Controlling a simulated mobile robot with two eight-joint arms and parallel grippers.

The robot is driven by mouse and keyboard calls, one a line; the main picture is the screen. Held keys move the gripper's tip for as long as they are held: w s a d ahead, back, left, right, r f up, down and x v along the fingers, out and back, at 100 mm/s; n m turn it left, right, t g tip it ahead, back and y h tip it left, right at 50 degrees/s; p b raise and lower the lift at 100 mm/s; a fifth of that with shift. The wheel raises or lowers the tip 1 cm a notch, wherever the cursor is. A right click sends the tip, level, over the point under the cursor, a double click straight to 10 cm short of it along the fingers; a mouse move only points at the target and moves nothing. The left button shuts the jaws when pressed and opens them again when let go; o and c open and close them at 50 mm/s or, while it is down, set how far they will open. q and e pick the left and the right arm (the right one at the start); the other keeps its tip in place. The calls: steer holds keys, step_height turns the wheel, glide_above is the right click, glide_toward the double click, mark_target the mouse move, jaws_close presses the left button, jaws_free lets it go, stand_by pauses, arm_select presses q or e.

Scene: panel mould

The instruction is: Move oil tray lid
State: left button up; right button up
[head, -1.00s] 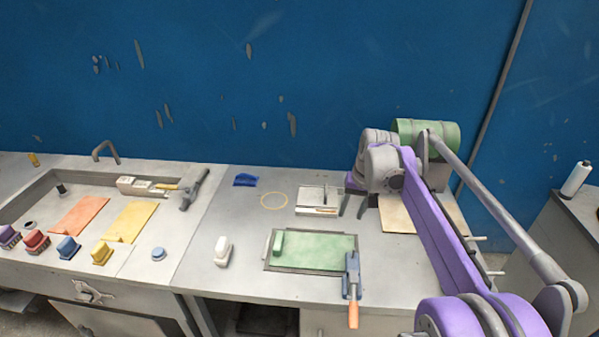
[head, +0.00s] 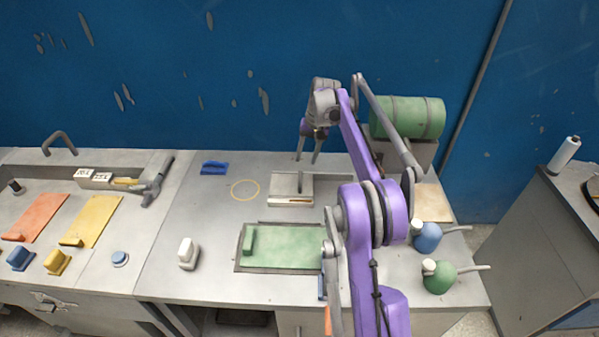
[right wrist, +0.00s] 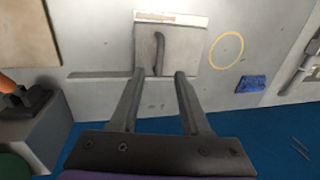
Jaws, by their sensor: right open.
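The oil tray lid appears to be the pale grey square plate (head: 280,187) with an upright dark handle, at the back middle of the bench. It also shows in the right wrist view (right wrist: 183,50), where the handle (right wrist: 159,45) stands just beyond the fingertips and lines up with the gap between them. My right gripper (head: 307,160) is open and empty, fingers pointing down, above and close behind the lid. Its two fingers show apart in the right wrist view (right wrist: 159,74). Contact with the handle cannot be seen. My left gripper is not in view.
A yellow ring (head: 245,181) and a blue block (head: 214,168) are left of the lid. A green panel in a dark frame (head: 283,247) lies in front. Blue and green oil cans (head: 438,277) stand on the right.

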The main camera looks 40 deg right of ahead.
mark_target(301, 177)
steer(key=f, duration=0.5)
steer(key=w+a+f, duration=0.1)
steer(key=f, duration=0.1)
steer(key=shift+f, duration=0.3)
jaws_close()
stand_by(1.0)
